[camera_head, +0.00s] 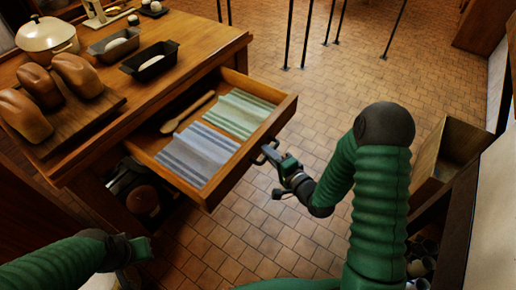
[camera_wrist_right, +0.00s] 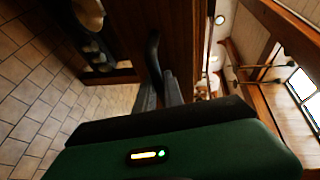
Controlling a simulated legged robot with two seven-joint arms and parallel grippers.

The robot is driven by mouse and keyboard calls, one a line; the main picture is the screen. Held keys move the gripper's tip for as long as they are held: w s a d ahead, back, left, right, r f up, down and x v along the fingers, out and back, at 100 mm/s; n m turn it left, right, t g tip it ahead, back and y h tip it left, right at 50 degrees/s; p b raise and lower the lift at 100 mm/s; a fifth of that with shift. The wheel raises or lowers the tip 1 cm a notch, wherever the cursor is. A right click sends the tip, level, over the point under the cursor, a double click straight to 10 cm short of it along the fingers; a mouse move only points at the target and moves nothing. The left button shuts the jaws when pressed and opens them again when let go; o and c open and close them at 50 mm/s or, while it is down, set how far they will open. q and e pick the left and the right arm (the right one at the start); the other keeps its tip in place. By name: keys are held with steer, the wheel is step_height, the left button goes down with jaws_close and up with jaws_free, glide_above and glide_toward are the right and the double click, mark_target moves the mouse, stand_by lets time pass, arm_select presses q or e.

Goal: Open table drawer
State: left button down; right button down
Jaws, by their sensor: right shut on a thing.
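The wooden table (camera_head: 190,40) stands at the left in the head view. Its drawer (camera_head: 236,175) is pulled well out, showing a wooden spoon (camera_head: 187,112), a green striped cloth (camera_head: 240,113) and a blue striped cloth (camera_head: 197,153) inside. My right gripper (camera_head: 276,158) is at the drawer front, shut on the dark handle (camera_head: 266,150). In the right wrist view the handle (camera_wrist_right: 153,55) runs into the fingers (camera_wrist_right: 160,92). My left gripper (camera_head: 142,248) is low at the left, apart from the drawer; its jaw opening is not clear.
On the table are loaves on a board (camera_head: 108,97), a lidded pot (camera_head: 47,38) and loaf tins (camera_head: 150,62). Items sit on a shelf below (camera_head: 142,198). A wooden box (camera_head: 450,150) stands at the right. Tiled floor (camera_head: 330,100) is free ahead, beyond thin dark legs (camera_head: 307,35).

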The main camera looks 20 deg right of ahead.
steer(key=shift+s+d+f, duration=0.1)
steer(key=shift+s+d, duration=0.3)
steer(key=c, duration=1.5)
jaws_free()
steer(key=shift+w, duration=0.1)
steer(key=shift+o, duration=0.2)
steer(key=p+v, duration=1)
steer(key=v, duration=0.6)
steer(key=shift+s, duration=0.4)
